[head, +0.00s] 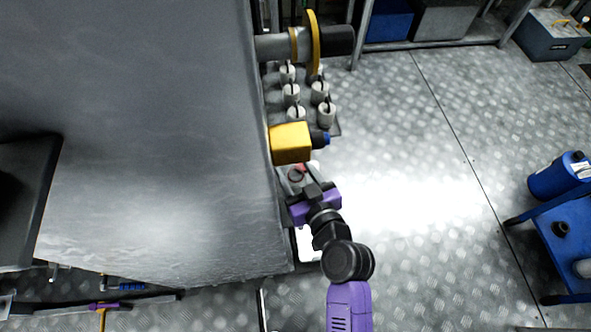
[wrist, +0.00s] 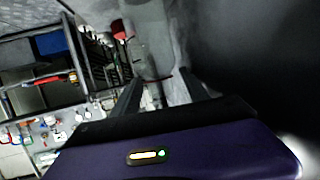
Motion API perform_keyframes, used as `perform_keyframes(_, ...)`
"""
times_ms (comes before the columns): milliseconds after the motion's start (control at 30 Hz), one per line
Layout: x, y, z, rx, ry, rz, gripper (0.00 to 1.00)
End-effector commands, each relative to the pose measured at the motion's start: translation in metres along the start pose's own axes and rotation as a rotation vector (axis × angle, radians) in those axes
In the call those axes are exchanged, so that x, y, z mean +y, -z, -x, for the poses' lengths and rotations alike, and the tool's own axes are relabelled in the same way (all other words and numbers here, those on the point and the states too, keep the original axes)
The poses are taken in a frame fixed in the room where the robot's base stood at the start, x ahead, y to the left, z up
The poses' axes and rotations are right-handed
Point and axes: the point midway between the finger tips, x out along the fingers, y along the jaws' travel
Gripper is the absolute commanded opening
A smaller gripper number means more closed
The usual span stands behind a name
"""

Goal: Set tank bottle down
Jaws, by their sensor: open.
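My gripper (head: 300,188) is beside the right side of the large grey tank (head: 165,130), just below a yellow block. In the wrist view its two dark fingers (wrist: 163,85) are apart. A pale grey, rounded body (wrist: 150,38) with a dark red line near its lower end is beyond and between the fingers. It may be the tank bottle, but I cannot tell for sure. A small grey and red thing (head: 296,174) shows at the gripper in the head view, mostly hidden. I cannot tell whether the fingers touch anything.
A yellow block (head: 290,143) and a yellow-rimmed wheel (head: 313,45) stick out from the large tank. Several small pale cylinders (head: 291,93) stand between them. A blue canister (head: 560,176) is on a blue cart (head: 568,240) at the right. The metal floor (head: 420,170) between is clear.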

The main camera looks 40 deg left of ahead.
Motion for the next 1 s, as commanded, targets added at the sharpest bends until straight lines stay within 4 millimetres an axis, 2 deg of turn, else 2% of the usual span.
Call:
perform_keyframes(167, 0.000, 0.001, 0.008, -0.001, -0.001, -0.001, 0.52)
perform_keyframes(500, 0.001, 0.001, 0.076, -0.002, -0.003, 0.000, 0.52)
perform_keyframes(700, 0.000, 0.001, 0.107, -0.001, -0.002, -0.001, 0.52)
perform_keyframes(833, 0.000, 0.002, 0.117, -0.001, 0.000, 0.000, 0.52)
perform_keyframes(1000, 0.000, 0.003, 0.121, 0.001, 0.000, 0.000, 0.52)
